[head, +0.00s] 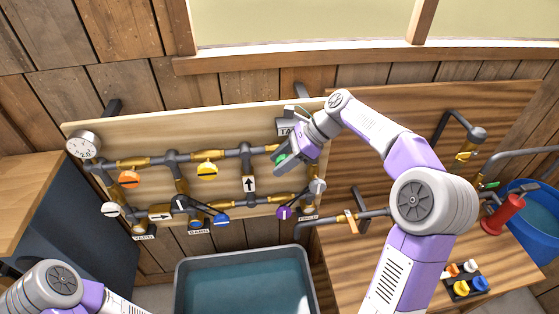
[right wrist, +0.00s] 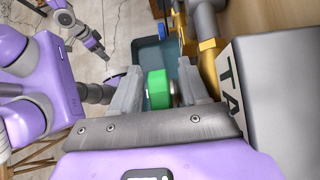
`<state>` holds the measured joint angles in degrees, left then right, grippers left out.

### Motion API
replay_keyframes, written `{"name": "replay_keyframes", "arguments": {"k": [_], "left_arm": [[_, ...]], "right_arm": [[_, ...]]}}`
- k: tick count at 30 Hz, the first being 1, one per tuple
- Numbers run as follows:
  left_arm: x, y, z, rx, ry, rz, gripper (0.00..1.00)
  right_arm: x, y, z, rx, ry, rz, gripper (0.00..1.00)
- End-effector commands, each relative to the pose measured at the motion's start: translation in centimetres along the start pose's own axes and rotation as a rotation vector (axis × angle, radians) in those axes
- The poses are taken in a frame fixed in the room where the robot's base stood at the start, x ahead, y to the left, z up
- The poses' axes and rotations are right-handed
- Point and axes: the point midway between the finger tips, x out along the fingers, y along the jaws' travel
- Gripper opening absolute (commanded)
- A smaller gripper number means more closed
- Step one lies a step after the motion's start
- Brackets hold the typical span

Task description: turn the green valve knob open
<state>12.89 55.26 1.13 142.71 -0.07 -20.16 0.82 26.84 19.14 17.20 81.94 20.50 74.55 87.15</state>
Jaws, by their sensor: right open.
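The green valve knob (head: 281,159) is on the upper pipe at the right end of the pipe board, partly hidden by my right gripper (head: 284,162). In the right wrist view the knob (right wrist: 158,88) sits between the two fingers of the open right gripper (right wrist: 158,92). Gaps show beside it, wider on the right, so the fingers do not appear closed on it. My left arm shows at the bottom left of the head view, its gripper out of frame. A small gripper end (right wrist: 97,44), seemingly my left one, shows far off in the right wrist view.
The board also carries an orange knob (head: 129,179), a yellow knob (head: 207,169), a blue knob (head: 221,220), a purple knob (head: 284,212) and a gauge (head: 84,145). A sign box (right wrist: 270,85) is close right of the right gripper. A water tank (head: 184,280) stands below.

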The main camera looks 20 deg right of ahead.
Motion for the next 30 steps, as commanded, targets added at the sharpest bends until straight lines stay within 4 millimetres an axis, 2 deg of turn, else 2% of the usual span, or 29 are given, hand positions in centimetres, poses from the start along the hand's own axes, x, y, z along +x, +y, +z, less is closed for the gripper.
{"name": "replay_keyframes", "arguments": {"k": [10, 19, 30], "left_arm": [[-0.05, 0.03, -0.01, 0.000, 0.000, 0.000, 0.78], [-0.04, 0.03, -0.01, 0.000, 0.000, 0.000, 0.78], [-0.05, 0.03, 0.00, 0.000, 0.000, 0.000, 0.78]], "right_arm": [[0.57, 0.01, 0.00, -0.001, 0.001, 0.000, 0.45], [0.54, 0.00, -0.01, -0.001, 0.000, -0.001, 0.00], [0.59, 0.02, 0.08, -0.004, 0.052, -0.001, 0.00]]}}
